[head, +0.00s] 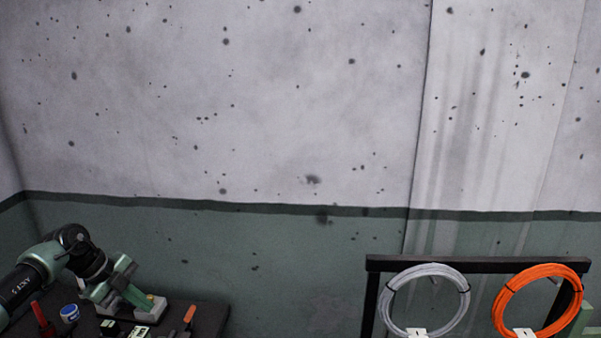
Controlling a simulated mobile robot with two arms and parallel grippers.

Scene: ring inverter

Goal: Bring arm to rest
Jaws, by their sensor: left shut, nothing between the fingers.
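My left arm comes in from the left edge. My left gripper (140,301) is over the dark table (205,318) at the lower left. It is shut and holds nothing. Its fingertips are close to a small light-coloured block (155,306) on the table; I cannot tell whether they touch it. My right gripper does not show.
Several small things lie on the table, among them a blue and white round container (69,313) and red- and orange-handled tools. At the right, a black rack (385,264) holds a grey cable coil (464,300) and an orange one (499,308). A stained wall stands behind.

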